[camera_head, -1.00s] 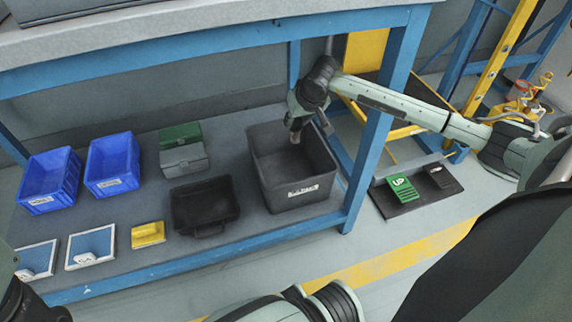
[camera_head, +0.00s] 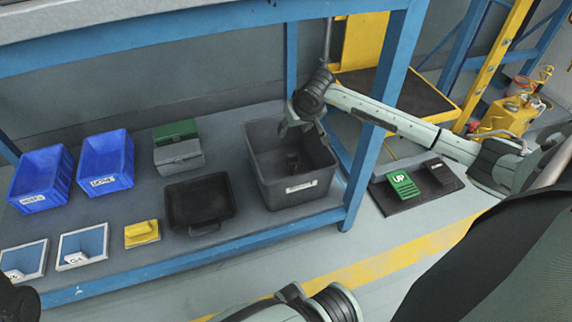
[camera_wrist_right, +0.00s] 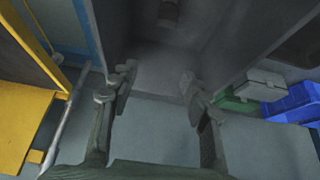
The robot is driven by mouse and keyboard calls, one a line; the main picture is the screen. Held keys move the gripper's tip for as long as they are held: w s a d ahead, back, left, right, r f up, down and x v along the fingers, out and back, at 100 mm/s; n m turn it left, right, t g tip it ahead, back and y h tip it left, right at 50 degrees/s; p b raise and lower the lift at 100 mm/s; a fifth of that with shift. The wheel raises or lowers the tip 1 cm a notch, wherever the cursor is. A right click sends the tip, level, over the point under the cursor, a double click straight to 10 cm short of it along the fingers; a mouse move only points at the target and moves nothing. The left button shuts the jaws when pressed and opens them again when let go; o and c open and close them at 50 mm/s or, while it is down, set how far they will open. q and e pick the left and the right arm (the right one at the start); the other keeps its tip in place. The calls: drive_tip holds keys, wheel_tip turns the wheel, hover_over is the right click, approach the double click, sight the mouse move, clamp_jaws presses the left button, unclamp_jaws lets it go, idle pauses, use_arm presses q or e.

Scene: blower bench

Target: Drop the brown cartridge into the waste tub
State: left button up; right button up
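The waste tub (camera_head: 318,185) is a deep grey open bin with a white label, standing at the right end of the lower shelf. My right gripper (camera_head: 303,128) is over its rim, with its fingers apart and empty. The wrist view also shows the open fingers of the right gripper (camera_wrist_right: 153,92). The brown cartridge (camera_head: 292,162) shows as a small dark piece inside the tub, below and apart from the gripper. It also shows at the top of the wrist view (camera_wrist_right: 169,12). I cannot tell whether it rests on the tub floor.
Two blue bins (camera_head: 106,162) and a grey-green box (camera_head: 180,155) are farther left. A blue bench leg (camera_head: 378,125) is close to my right arm.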

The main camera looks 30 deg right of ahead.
drive_tip(key=shift+r, duration=0.1)
drive_tip(key=v, duration=1.1)
drive_tip(key=shift+s+r, duration=0.25)
drive_tip(key=shift+r, duration=0.1)
drive_tip(key=shift+s+a, duration=0.1)
